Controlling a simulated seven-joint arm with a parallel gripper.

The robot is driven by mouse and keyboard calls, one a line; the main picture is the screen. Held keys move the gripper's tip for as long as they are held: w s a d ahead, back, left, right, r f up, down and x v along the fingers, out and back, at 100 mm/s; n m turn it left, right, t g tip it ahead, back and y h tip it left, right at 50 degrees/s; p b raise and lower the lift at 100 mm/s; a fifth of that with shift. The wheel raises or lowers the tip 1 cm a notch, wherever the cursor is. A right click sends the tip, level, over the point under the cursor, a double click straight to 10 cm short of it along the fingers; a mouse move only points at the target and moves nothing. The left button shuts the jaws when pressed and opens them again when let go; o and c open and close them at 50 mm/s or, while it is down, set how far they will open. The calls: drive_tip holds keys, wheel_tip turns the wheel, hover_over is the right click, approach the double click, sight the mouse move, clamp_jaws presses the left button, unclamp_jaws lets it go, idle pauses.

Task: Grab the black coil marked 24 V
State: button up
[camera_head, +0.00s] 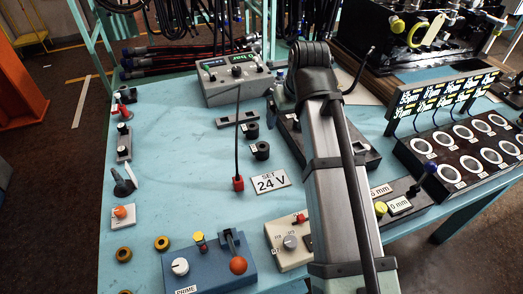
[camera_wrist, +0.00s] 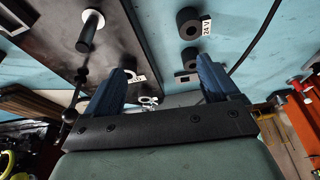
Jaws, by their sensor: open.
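Two short black coils stand on the light blue bench. The nearer coil in the head view (camera_head: 261,151) appears to be the one marked 24 V. In the wrist view, the coil marked 24 V (camera_wrist: 188,22) is near the top, with a white tag on its right side. The other coil (camera_wrist: 189,57) is below it, and it also shows behind the first in the head view (camera_head: 251,131). My gripper (camera_wrist: 162,70) is open, with two blue fingers apart and nothing between them. It is clear of both coils. My arm hides the fingers in the head view.
A grey meter box (camera_head: 234,77) is behind.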

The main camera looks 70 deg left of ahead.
drive_tip(key=s, duration=0.5)
hover_over(260, 147)
drive_tip(key=d, duration=0.2)
drive_tip(key=shift+n, duration=0.4)
wheel_tip(260, 147, down, 8)
drive_tip(key=shift+r, duration=0.2)
drive_tip(key=shift+d+x, duration=0.15)
drive_tip(key=shift+x, duration=1.15)
drive_tip(key=shift+d+x, duration=0.15)
drive_tip(key=shift+x, duration=1.2)
drive_tip(key=shift+s+f, duration=0.1)
drive_tip(key=shift+s, duration=0.1)
drive_tip(key=shift+c, duration=0.4)
drive_tip(key=c, duration=1.1)
